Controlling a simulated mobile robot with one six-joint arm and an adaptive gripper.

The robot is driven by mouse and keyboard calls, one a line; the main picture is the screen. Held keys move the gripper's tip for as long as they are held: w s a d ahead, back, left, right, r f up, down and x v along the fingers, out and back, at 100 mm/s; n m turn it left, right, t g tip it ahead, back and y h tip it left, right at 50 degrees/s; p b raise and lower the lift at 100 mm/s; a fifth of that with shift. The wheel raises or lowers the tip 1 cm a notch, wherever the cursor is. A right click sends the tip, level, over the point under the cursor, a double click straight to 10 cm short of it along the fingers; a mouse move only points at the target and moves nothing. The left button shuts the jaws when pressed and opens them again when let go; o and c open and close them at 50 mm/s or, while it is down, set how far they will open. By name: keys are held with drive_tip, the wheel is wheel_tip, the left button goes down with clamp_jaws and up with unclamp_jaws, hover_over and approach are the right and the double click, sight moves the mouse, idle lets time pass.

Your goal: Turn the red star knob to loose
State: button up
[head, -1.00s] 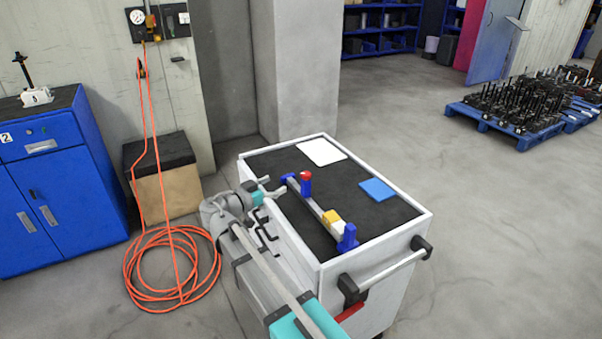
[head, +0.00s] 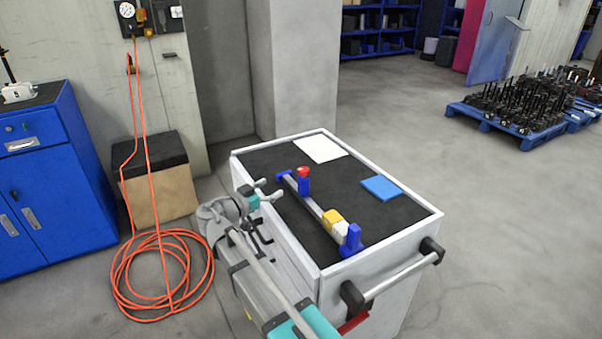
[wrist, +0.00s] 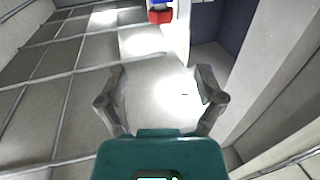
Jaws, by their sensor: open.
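The red star knob (head: 303,171) sits on a blue block at the far end of a grey rail on the cart top. It also shows at the top edge of the wrist view (wrist: 160,15), where its shape is too small and cut off to judge its setting. My gripper (head: 271,188) is at the left edge of the cart, left of the knob and apart from it. In the wrist view my gripper (wrist: 160,85) has its two fingers spread wide with nothing between them.
The grey rail (head: 318,208) also carries a yellow and white block (head: 335,222) and a blue end block (head: 351,240). A white sheet (head: 320,149) and a blue pad (head: 381,188) lie on the cart top (head: 385,225). An orange hose (head: 160,275) is coiled on the floor at left.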

sight(300, 172)
drive_tip(key=shift+a, duration=0.15)
drive_tip(key=shift+x, duration=6.8)
drive_tip(key=c, duration=1.2)
